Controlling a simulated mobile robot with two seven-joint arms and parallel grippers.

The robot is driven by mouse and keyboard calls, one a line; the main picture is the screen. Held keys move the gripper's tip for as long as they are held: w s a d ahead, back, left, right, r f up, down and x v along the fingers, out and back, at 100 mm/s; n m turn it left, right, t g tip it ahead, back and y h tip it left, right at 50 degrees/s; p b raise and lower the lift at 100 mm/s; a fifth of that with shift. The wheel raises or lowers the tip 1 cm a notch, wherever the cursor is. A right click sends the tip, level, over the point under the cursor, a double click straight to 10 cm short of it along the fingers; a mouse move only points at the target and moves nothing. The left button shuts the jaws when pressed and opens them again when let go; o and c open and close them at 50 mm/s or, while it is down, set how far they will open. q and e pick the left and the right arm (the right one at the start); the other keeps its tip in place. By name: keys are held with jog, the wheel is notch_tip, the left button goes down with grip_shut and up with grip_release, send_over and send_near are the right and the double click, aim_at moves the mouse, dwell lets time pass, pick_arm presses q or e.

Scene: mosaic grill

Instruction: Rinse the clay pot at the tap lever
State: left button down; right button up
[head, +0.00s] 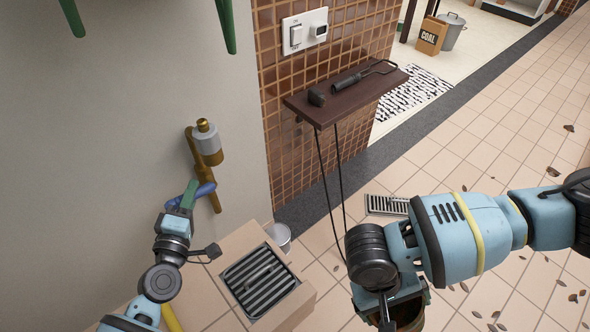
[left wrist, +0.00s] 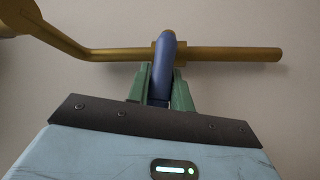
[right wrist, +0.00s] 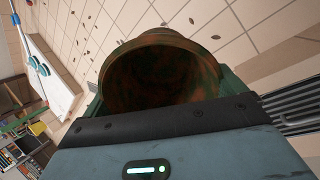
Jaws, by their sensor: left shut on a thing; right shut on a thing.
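The brass tap (head: 207,150) is on the grey wall at left, with a blue lever (head: 206,189) low on its pipe. My left gripper (head: 189,196) is shut on this lever; the left wrist view shows the blue lever (left wrist: 166,58) between its green fingers (left wrist: 163,88). The clay pot (head: 412,314) is at the bottom of the head view, partly hidden by my right arm. My right gripper (head: 378,300) is shut on it. The right wrist view shows the round mouth of the pot (right wrist: 160,45) and its dark reddish-brown inside. The pot is apart from the tap, to its right.
A tiled stand with a slatted grate (head: 260,280) is below the tap, with a small metal bucket (head: 279,236) behind it. A wall shelf (head: 345,95) holds a dark-handled tool (head: 350,80) and has cords hanging. A floor drain (head: 386,204) and scattered leaves lie right.

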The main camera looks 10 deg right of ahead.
pick_arm(q)
jog(key=r+m+g+p, duration=0.1)
jog(key=p, duration=0.3)
jog(key=shift+w+d+r, duration=0.1)
jog(key=shift+r, duration=0.05)
jog(key=shift+p, duration=0.5)
jog(key=shift+f, duration=0.2)
pick_arm(e)
notch_tip(320, 180, up, 8)
jog(key=shift+w+t, duration=0.3)
jog(key=shift+w, duration=0.1)
jog(key=shift+f, duration=0.1)
pick_arm(q)
jog(key=c, duration=1.2)
grip_release()
jog(key=shift+c, duration=0.2)
jog(key=p+v, duration=0.2)
jog(key=v, duration=1)
jog(key=shift+r, duration=0.25)
pick_arm(e)
notch_tip(320, 180, up, 3)
jog(key=shift+w+f, duration=0.1)
jog(key=shift+f, duration=0.1)
pick_arm(q)
jog(key=shift+d, duration=0.1)
